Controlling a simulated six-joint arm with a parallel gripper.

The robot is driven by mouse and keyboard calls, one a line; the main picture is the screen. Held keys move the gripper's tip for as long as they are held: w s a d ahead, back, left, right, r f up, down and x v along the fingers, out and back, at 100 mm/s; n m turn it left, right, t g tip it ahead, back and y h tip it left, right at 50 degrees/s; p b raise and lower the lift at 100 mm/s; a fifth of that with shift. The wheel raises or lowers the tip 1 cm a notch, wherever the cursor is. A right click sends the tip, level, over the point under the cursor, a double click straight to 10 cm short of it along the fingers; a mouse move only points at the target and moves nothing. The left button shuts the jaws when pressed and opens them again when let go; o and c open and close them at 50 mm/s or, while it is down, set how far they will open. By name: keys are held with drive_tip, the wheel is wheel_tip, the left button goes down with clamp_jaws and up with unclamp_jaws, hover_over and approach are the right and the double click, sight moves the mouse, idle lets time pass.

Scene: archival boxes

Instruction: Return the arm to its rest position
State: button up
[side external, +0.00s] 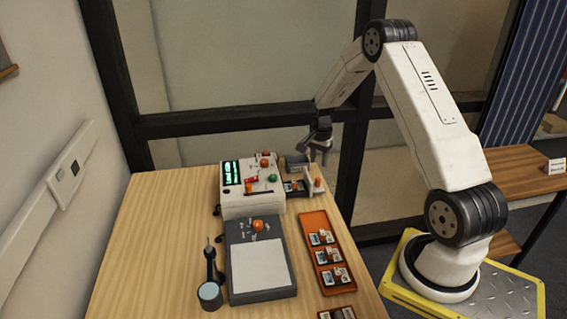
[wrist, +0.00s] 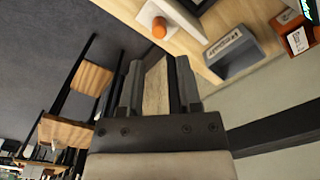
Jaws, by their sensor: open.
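My gripper (side external: 319,146) is raised near the far right corner of the wooden table (side external: 160,215), with the arm bent above it. In the wrist view my gripper (wrist: 158,75) has its two dark fingers apart, with nothing visibly held between them. A light wood-coloured surface shows through the gap. The white piece with an orange tip (wrist: 158,27) lies beyond the fingers in the wrist view. A grey holder with a white label (wrist: 232,52) is to its right.
A white device with a green display (side external: 250,190) stands close to my gripper. An orange tray (side external: 312,222) holds several small labelled items. A grey pad (side external: 240,297) and a dark stand (side external: 211,270) are nearer. A wooden side table (side external: 515,172) stands behind my base.

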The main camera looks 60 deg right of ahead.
drive_tip(key=a+r+n, duration=0.5)
drive_tip(key=a, duration=0.5)
drive_tip(key=s+a+r+n+t, duration=0.1)
drive_tip(key=s+a+r+n, duration=0.1)
drive_tip(key=s+a+n, duration=0.4)
drive_tip(key=s+a+r+n+t, duration=0.1)
drive_tip(key=s+a+r+n, duration=0.2)
drive_tip(key=a, duration=1.2)
drive_tip(key=s+n, duration=0.3)
drive_tip(key=shift+s+n+t, duration=0.15)
drive_tip(key=shift+n+t, duration=0.15)
drive_tip(key=shift+n, duration=0.1)
drive_tip(key=shift+o, duration=0.2)
drive_tip(key=shift+o, duration=1.1)
